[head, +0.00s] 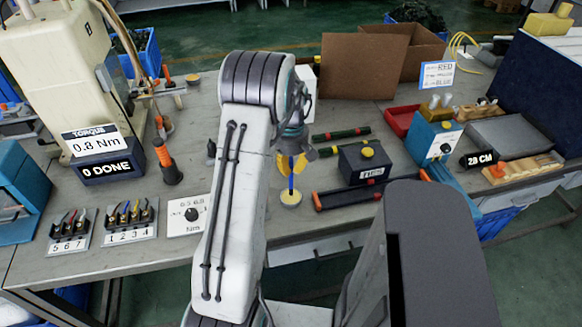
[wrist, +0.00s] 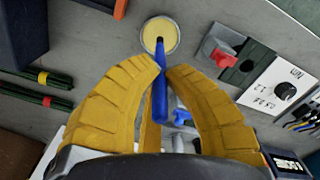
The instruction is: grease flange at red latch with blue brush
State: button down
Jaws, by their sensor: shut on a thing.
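My gripper (head: 291,160) has yellow fingers shut on a blue brush (head: 291,183). The brush points down, its lower end over a round tin of pale yellow grease (head: 291,199) on the bench. In the wrist view the brush (wrist: 160,95) sits between the fingertips (wrist: 163,70), and its dark tip overlaps the grease in the tin (wrist: 160,24). I cannot tell how deep the tip reaches. My arm hides this spot in the head view.
Green-and-red bars (head: 341,134) lie behind. Bare bench lies around the tin.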

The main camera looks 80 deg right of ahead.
jog(key=shift+f+b, duration=0.3)
jog(key=shift+f, duration=0.1)
dwell(1.4)
jog(key=shift+r, duration=0.1)
jog(key=shift+r+p, duration=2.55)
jog(key=shift+r, duration=0.9)
jog(key=shift+w, duration=0.1)
